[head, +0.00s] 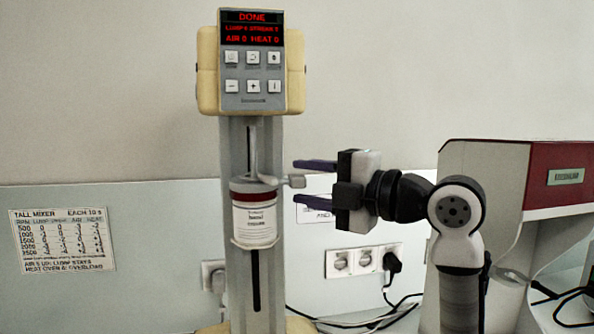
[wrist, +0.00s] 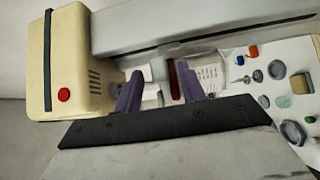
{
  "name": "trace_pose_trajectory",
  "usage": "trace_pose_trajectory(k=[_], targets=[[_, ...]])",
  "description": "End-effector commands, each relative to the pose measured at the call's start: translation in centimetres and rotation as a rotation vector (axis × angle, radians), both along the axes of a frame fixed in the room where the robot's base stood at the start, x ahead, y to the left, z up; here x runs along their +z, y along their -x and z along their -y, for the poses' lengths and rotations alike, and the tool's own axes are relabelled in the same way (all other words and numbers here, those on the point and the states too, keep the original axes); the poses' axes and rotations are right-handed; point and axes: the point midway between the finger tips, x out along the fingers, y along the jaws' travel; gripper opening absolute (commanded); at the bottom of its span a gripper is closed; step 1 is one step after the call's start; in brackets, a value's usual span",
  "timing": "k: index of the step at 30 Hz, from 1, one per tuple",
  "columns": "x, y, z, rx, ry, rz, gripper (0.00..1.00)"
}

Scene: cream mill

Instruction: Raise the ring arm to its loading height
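The mill's ring arm (head: 256,243) rides on the slotted upright column (head: 237,150). It holds a white jar (head: 255,215) with a dark red band, upright, about midway up the column. A pale lever with a rounded knob (head: 297,181) sticks out to the right by the jar's top. My gripper (head: 294,180) is open, its two purple fingers pointing left, one above and one below the knob's level. Whether they touch it I cannot tell. In the wrist view my gripper (wrist: 160,88) is also open, with pale parts and a dark red strip seen between the fingers.
The cream mill head (head: 208,70) with buttons and a red display reading "DONE" tops the column. A sign (head: 62,240) hangs on the left wall panel. Sockets (head: 340,263) and black cables lie behind my arm. A red and white cabinet (head: 545,180) stands at right.

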Motion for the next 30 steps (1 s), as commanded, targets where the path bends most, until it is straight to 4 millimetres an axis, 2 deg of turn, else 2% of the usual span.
trace_pose_trajectory(k=[6, 16, 25, 30], targets=[[0.1, -1.2, -1.8, 0.001, 0.000, 0.000, 0.40], [0.0, -1.4, -2.1, 0.000, -0.001, 0.001, 0.40], [0.0, -1.4, -2.1, 0.000, 0.000, 0.000, 0.02], [0.0, -1.4, -2.1, 0.000, -0.001, 0.001, 0.00]])
